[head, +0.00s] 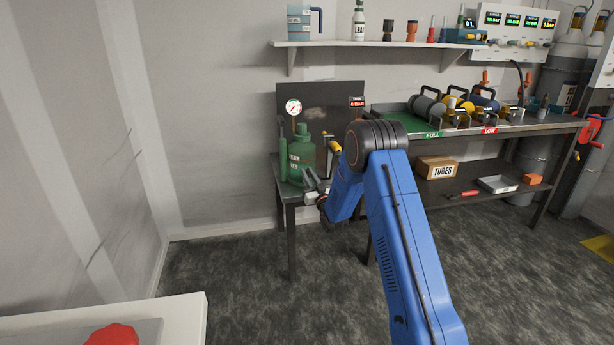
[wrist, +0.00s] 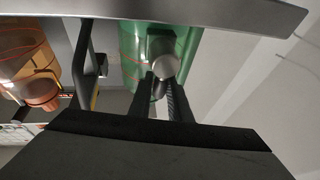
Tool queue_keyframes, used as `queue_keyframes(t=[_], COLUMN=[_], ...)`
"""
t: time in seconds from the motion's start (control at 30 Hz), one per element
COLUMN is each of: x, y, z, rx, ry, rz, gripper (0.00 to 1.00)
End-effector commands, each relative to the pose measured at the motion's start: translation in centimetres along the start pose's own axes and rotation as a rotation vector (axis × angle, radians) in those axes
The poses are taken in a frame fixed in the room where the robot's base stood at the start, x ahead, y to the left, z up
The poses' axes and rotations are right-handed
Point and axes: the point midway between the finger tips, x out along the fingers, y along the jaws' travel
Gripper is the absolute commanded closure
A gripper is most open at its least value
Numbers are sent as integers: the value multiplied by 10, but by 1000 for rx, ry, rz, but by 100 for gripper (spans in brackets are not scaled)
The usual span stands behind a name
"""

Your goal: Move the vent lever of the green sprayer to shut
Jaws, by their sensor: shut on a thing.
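The green sprayer (head: 300,156) stands on the small dark bench at the left, in front of a dark back panel. Its green body also shows in the wrist view (wrist: 188,42), with a round grey knob on it. My gripper (head: 309,184) is low at the sprayer's front. In the wrist view its two dark fingers (wrist: 161,90) are closed on a small dark piece just below the grey knob, which I take to be the vent lever (wrist: 160,86). Most of the lever is hidden between the fingers, so its exact setting cannot be told.
A round gauge (head: 293,107) and a small display (head: 356,102) are at the back panel. A bench with several cylinders (head: 427,106) stands to the right, a TUBES box (head: 437,168) below. A shelf (head: 380,44) hangs above. An orange-brown object (wrist: 35,75) and dark bar (wrist: 84,65) are near my gripper.

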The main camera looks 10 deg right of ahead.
Motion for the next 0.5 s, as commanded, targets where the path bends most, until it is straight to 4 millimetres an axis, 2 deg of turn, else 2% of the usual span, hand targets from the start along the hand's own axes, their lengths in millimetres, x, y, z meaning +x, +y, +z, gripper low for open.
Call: queue_keyframes(t=[0.43,0.47,0.5], x=[-1,-1,-1], y=[1,1,1], z=[2,2,1], rx=[11,11,11], ry=[-1,-1,-1], rz=[5,5,5], gripper=[100,80,71])
